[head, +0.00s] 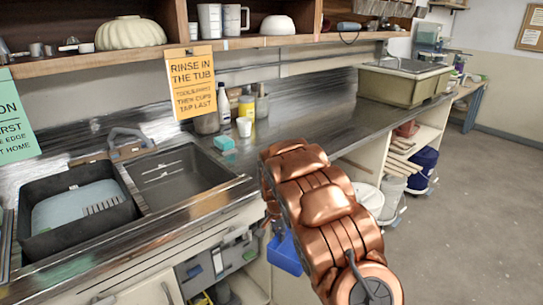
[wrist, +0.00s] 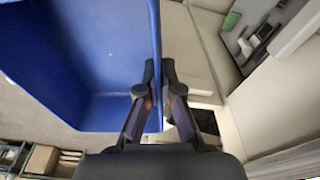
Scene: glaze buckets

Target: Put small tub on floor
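A small blue tub (head: 285,252) shows in the head view in front of the lower cupboards, partly hidden behind my copper arm. In the wrist view the blue tub (wrist: 100,50) fills the upper left, with its hollow inside visible. My gripper (wrist: 157,80) has one finger on each side of the tub's thin wall and is shut on it. In the head view my gripper is hidden by the arm. The grey floor (head: 465,205) is open at the right. Whether the tub touches anything below cannot be seen.
A metal counter with a sink (head: 178,172) and a dark basin (head: 75,212) runs along the left. Under it stand a white bucket (head: 369,199) and a dark blue bucket (head: 424,168). A beige sink trough (head: 400,85) is farther back.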

